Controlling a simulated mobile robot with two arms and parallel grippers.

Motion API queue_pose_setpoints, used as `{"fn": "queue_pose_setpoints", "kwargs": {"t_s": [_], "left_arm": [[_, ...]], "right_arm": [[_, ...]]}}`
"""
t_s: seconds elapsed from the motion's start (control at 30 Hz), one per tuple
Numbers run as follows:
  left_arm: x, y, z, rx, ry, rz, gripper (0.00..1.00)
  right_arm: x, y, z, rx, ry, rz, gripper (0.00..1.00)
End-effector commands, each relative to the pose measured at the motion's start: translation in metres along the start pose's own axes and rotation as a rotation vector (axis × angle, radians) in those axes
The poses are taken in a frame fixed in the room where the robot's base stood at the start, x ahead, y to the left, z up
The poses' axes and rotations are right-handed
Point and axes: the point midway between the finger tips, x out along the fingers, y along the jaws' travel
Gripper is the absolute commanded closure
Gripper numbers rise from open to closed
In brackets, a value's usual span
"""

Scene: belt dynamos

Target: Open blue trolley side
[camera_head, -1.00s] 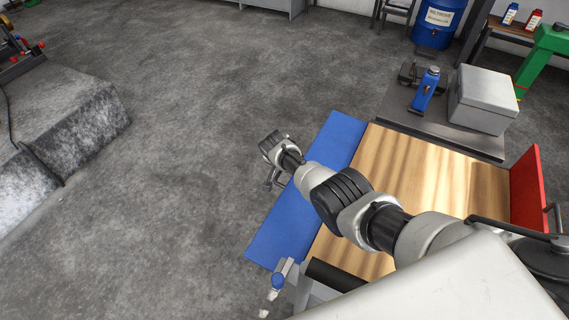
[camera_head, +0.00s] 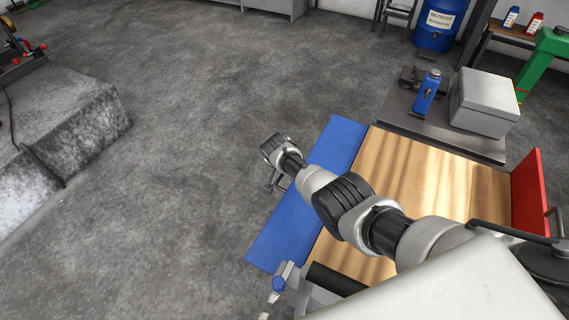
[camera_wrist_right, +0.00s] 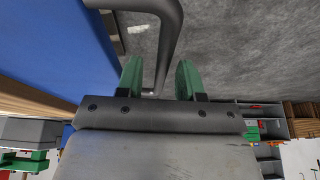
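The trolley has a wooden bed (camera_head: 425,185) and a flat blue side (camera_head: 337,145) along its left edge. The blue side appears tilted outward from the bed. In the right wrist view the blue side (camera_wrist_right: 45,45) fills the upper left, and a bent grey bar handle (camera_wrist_right: 172,40) reaches down between the fingers. My right arm crosses the bed, and my right gripper (camera_head: 274,182) is at the outer edge of the blue side. Its green fingers (camera_wrist_right: 159,80) are open, one on each side of the handle, with a gap visible. My left gripper is not in view.
A red side (camera_head: 527,195) stands upright on the trolley's right. A grey box (camera_head: 485,100) and a blue bottle-like jack (camera_head: 427,93) stand on a dark plate beyond the bed. The floor left of the trolley is clear up to a rough grey block (camera_head: 75,120).

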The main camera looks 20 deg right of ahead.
Motion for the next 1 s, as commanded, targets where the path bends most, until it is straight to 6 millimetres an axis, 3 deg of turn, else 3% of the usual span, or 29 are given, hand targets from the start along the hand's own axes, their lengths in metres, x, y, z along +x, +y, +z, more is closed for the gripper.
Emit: {"fn": "queue_pose_setpoints", "kwargs": {"t_s": [0.37,0.6,1.0], "left_arm": [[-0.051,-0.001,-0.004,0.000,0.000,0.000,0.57],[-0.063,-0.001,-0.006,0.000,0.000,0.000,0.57],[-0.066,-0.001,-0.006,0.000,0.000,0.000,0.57]], "right_arm": [[-0.062,0.000,-0.003,0.001,0.000,-0.002,0.63],[-0.093,-0.001,-0.001,0.001,0.001,-0.003,0.63],[-0.106,0.000,-0.001,0.001,0.001,0.000,0.63]]}}
